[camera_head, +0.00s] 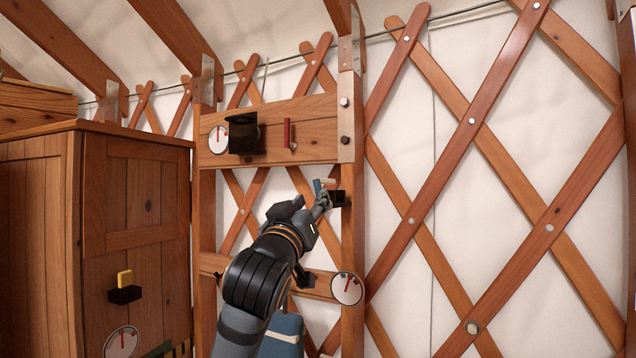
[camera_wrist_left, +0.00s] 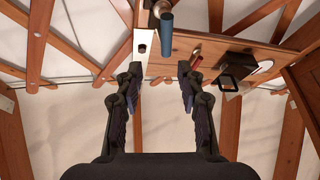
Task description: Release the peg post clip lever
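The peg post clip lever appears to be the blue-ended handle (camera_head: 317,186) beside a small black block (camera_head: 337,198) on the wooden post (camera_head: 353,240). In the left wrist view its blue grip (camera_wrist_left: 166,22) points towards the camera, ahead of the fingertips and roughly between their lines. My left gripper (camera_head: 310,203) is right at the lever in the head view. In the left wrist view the fingers (camera_wrist_left: 161,78) are spread apart with nothing between them. In the head view the fingers partly hide the lever's base, and contact cannot be told. My right gripper is not in view.
A wooden board (camera_head: 315,140) above carries a dial (camera_head: 219,139), a black box (camera_head: 244,134) and a red handle (camera_head: 287,133). A lower dial (camera_head: 347,289) sits by the post. A wooden cabinet (camera_head: 138,190) stands left. Lattice wall (camera_head: 480,110) lies right.

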